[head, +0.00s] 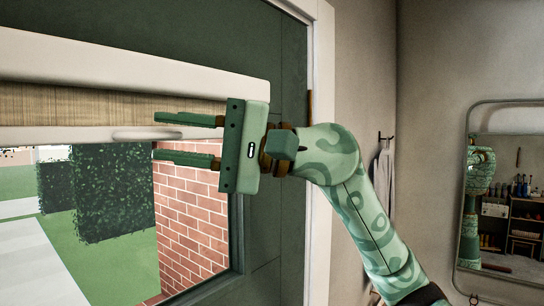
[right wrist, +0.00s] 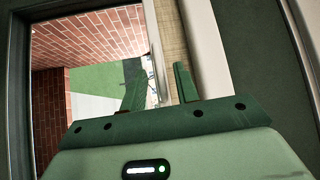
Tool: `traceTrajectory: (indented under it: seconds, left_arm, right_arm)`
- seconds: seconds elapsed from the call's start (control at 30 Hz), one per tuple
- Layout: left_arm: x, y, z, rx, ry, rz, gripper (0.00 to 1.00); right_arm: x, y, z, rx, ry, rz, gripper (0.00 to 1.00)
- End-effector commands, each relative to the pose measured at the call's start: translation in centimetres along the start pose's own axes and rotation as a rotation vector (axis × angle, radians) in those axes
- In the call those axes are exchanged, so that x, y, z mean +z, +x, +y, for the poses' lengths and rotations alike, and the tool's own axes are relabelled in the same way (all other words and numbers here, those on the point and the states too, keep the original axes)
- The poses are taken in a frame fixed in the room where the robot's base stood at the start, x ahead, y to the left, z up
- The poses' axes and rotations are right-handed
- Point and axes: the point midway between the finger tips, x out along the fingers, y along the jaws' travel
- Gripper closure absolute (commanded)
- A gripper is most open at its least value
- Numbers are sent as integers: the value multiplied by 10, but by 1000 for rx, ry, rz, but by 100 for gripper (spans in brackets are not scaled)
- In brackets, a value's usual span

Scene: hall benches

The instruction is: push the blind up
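The blind (head: 70,106) is a woven beige strip below a white casing, covering only the top of the window. Its white bottom rail (head: 60,135) has a pale handle (head: 140,134) near the right end. My right gripper (head: 158,136) is open, one finger above the other, in front of the rail's right end. The rail and handle show between its fingers; I cannot tell if they touch. In the right wrist view the fabric (right wrist: 172,35) and the rail lie beyond the open fingers (right wrist: 158,90). My left gripper is in neither view.
The white casing (head: 120,70) runs above the blind. The green window wall (head: 290,90) and white door frame (head: 322,100) stand close to my right arm. A mirror (head: 505,195) hangs at the right, and a towel (head: 383,180) on a hook.

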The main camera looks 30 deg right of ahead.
Motion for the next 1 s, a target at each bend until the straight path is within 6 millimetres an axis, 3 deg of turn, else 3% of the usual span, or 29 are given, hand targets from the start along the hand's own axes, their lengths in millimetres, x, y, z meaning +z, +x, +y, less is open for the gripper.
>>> traceTrajectory:
  seconds: [0.03,0.3,0.5,0.67,0.93,1.0]
  left_arm:
    - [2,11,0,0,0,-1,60]
    - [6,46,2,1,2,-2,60]
    - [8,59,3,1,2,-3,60]
    - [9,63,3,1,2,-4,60]
    - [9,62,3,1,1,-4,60]
    - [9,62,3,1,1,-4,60]
  right_arm:
    - [0,-13,6,0,-2,6,69]
    - [0,-87,7,0,-1,6,69]
    - [0,-125,4,0,0,4,69]
    - [0,-138,2,0,0,1,69]
    - [0,-140,1,-1,0,0,69]
    - [0,-140,1,-1,0,0,86]
